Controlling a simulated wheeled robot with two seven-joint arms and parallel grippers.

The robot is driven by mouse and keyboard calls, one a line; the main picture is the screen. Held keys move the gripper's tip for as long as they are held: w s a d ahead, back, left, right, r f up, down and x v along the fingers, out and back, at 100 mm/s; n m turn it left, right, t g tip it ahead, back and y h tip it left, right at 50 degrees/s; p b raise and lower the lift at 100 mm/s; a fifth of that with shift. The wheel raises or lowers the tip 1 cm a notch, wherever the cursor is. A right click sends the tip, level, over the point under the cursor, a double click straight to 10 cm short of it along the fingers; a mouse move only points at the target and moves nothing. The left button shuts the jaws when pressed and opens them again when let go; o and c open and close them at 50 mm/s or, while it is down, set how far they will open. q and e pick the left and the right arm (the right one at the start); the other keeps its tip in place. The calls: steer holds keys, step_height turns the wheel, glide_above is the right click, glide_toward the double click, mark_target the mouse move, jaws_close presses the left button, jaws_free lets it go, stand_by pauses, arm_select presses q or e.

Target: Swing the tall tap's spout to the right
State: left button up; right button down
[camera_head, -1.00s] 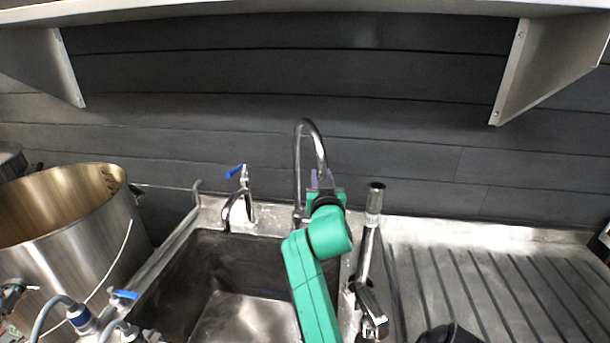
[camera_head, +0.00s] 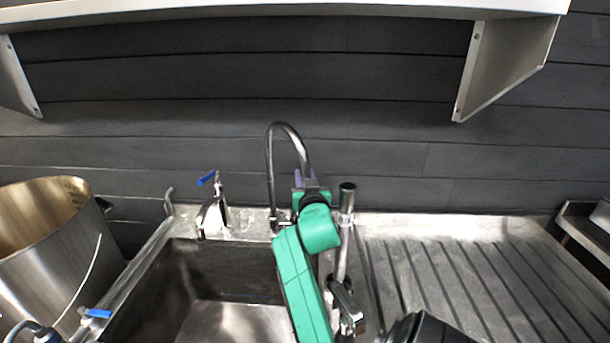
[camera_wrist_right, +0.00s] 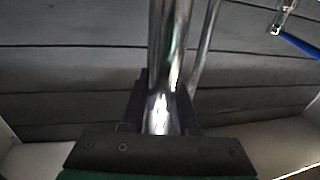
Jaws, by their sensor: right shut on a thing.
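The tall tap (camera_head: 270,175) is a chrome gooseneck behind the sink. Its pipe rises at the left, arches over, and its spout (camera_head: 304,158) comes down to the right of the riser. My right gripper (camera_head: 308,184), on the green arm, is shut around the lower part of the spout. In the right wrist view the spout (camera_wrist_right: 167,45) runs down between the dark fingers of the right gripper (camera_wrist_right: 163,115). The spout's tip is hidden by the gripper and arm. My left gripper is not in view.
A short tap with a blue lever (camera_head: 207,177) stands left of the tall tap. An upright metal pipe (camera_head: 346,215) stands close to my arm's right. The sink (camera_head: 175,275) lies below, a ribbed drainboard (camera_head: 450,270) at the right, a large steel pot (camera_head: 35,255) at the left.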

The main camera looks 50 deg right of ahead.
stand_by(0.9)
steer(key=c, duration=0.7)
jaws_free()
steer(key=shift+w, duration=0.1)
steer(key=shift+w+d+f, duration=0.1)
steer(key=shift+f, duration=0.05)
